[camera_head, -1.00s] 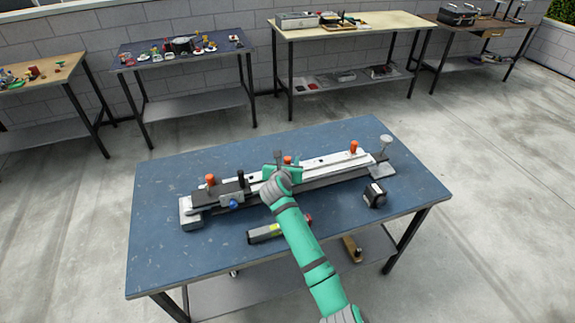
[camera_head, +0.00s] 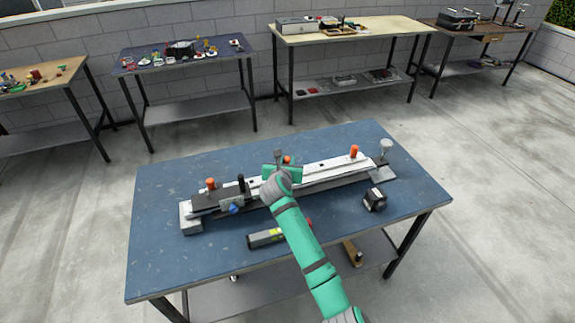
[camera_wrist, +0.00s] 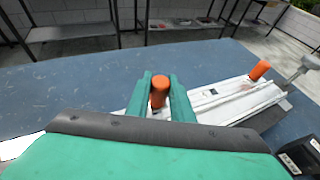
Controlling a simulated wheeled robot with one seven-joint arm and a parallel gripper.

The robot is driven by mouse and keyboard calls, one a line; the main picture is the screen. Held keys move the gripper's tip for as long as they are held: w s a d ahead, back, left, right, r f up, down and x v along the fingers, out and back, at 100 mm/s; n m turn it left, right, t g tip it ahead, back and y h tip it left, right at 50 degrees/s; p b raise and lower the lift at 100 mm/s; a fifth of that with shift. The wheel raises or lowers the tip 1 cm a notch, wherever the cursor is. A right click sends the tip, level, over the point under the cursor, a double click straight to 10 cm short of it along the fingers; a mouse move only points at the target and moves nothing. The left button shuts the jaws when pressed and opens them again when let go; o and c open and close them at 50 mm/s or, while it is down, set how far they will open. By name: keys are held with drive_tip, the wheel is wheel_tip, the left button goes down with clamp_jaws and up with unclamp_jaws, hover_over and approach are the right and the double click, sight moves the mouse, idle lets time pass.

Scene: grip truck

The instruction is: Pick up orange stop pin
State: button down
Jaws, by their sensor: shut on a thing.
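Three orange pins show on the long rail fixture (camera_head: 325,174) on the blue table. The middle orange pin (camera_wrist: 159,88) stands between the two green fingers of my gripper (camera_wrist: 160,95) in the wrist view. The gripper is shut on it. In the head view my gripper (camera_head: 281,168) is over the middle of the rail, and only the pin's top (camera_head: 287,159) shows behind it. Another orange pin (camera_head: 210,184) stands at the rail's left end. A third orange pin (camera_head: 354,151) stands toward the right end and also shows in the wrist view (camera_wrist: 260,70). The held pin's lower end is hidden.
A black block (camera_head: 375,199) sits at the right. A grey-topped post (camera_head: 385,146) rises at the rail's right end. The table's left side is clear.

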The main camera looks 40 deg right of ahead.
drive_tip(key=s+a+r, duration=0.3)
drive_tip(key=s+r, duration=0.3)
drive_tip(key=r, duration=0.3)
drive_tip(key=s+a+r, duration=0.4)
drive_tip(key=s+r, duration=0.2)
drive_tip(key=r, duration=0.3)
drive_tip(key=shift+r, duration=0.25)
idle(0.5)
drive_tip(key=shift+a, duration=0.1)
